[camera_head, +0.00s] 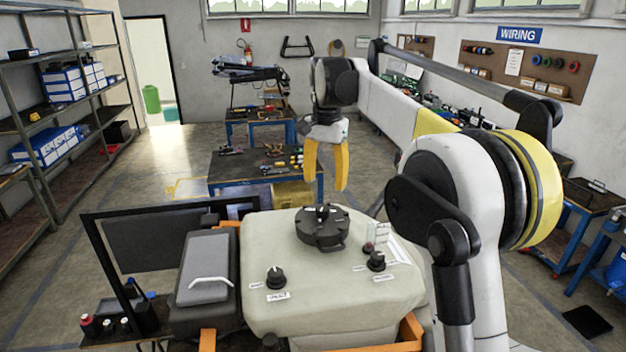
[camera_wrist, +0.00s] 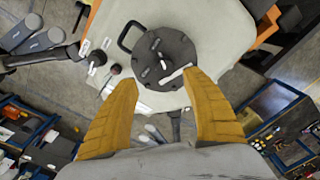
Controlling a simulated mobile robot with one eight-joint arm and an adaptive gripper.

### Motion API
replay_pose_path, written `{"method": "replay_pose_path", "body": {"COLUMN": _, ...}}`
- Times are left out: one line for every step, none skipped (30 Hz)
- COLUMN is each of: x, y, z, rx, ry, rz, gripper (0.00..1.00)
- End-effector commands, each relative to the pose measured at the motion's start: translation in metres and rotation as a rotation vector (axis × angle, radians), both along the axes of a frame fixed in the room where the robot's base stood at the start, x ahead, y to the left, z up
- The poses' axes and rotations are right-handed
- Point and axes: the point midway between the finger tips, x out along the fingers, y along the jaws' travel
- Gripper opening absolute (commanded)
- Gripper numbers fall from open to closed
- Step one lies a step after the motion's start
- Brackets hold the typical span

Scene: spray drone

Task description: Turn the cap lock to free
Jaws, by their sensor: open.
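The drone's pale tank (camera_head: 345,300) stands in front of me in the head view. On its top sits a round black cap (camera_head: 322,238) with a side handle and a small knob at its centre. A black knob (camera_head: 275,277) with small labels is at the front left. Another black knob (camera_head: 377,261) with labels is at the right. The label text is too small to read, so I cannot tell which part is the cap lock or its setting. My gripper (camera_head: 327,182) is open and empty, above and beyond the cap. In the wrist view the cap (camera_wrist: 180,45) lies between and beyond the yellow fingers.
A small red knob (camera_head: 368,247) sits beside the right black knob. A grey box (camera_head: 205,270) with a light handle and a black frame (camera_head: 90,235) stand left of the tank. Workbenches with tools (camera_head: 262,160) are behind. Shelves stand at the far left.

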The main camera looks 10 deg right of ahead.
Motion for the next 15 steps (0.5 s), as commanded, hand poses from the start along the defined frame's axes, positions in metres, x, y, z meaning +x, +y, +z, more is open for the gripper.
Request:
{"method": "replay_pose_path", "body": {"x": 0.008, "y": 0.000, "z": 0.008, "rx": 0.000, "ry": 0.014, "rz": -0.017, "gripper": 0.56}}
{"method": "replay_pose_path", "body": {"x": 0.010, "y": 0.000, "z": 0.008, "rx": 0.001, "ry": 0.022, "rz": -0.027, "gripper": 0.56}}
{"method": "replay_pose_path", "body": {"x": 0.013, "y": 0.000, "z": 0.008, "rx": 0.001, "ry": 0.030, "rz": -0.036, "gripper": 0.56}}
{"method": "replay_pose_path", "body": {"x": 0.015, "y": 0.000, "z": 0.007, "rx": 0.001, "ry": 0.033, "rz": -0.041, "gripper": 0.56}}
{"method": "replay_pose_path", "body": {"x": 0.016, "y": 0.000, "z": 0.006, "rx": 0.001, "ry": 0.037, "rz": -0.046, "gripper": 0.56}}
{"method": "replay_pose_path", "body": {"x": 0.017, "y": 0.000, "z": 0.004, "rx": 0.001, "ry": 0.040, "rz": -0.050, "gripper": 0.56}}
{"method": "replay_pose_path", "body": {"x": 0.017, "y": 0.000, "z": 0.002, "rx": 0.001, "ry": 0.040, "rz": -0.051, "gripper": 0.56}}
{"method": "replay_pose_path", "body": {"x": 0.017, "y": 0.000, "z": -0.001, "rx": 0.001, "ry": 0.041, "rz": -0.052, "gripper": 0.56}}
{"method": "replay_pose_path", "body": {"x": 0.017, "y": 0.000, "z": -0.006, "rx": 0.001, "ry": 0.042, "rz": -0.052, "gripper": 0.56}}
{"method": "replay_pose_path", "body": {"x": 0.017, "y": 0.000, "z": -0.011, "rx": 0.001, "ry": 0.041, "rz": -0.052, "gripper": 0.56}}
{"method": "replay_pose_path", "body": {"x": 0.017, "y": 0.000, "z": -0.015, "rx": 0.001, "ry": 0.040, "rz": -0.052, "gripper": 0.56}}
{"method": "replay_pose_path", "body": {"x": 0.016, "y": 0.000, "z": -0.023, "rx": 0.001, "ry": 0.040, "rz": -0.051, "gripper": 0.56}}
{"method": "replay_pose_path", "body": {"x": 0.017, "y": 0.000, "z": -0.029, "rx": 0.001, "ry": 0.040, "rz": -0.051, "gripper": 0.56}}
{"method": "replay_pose_path", "body": {"x": 0.017, "y": 0.000, "z": -0.035, "rx": 0.001, "ry": 0.040, "rz": -0.051, "gripper": 0.56}}
{"method": "replay_pose_path", "body": {"x": 0.017, "y": 0.000, "z": -0.043, "rx": 0.001, "ry": 0.040, "rz": -0.051, "gripper": 0.56}}
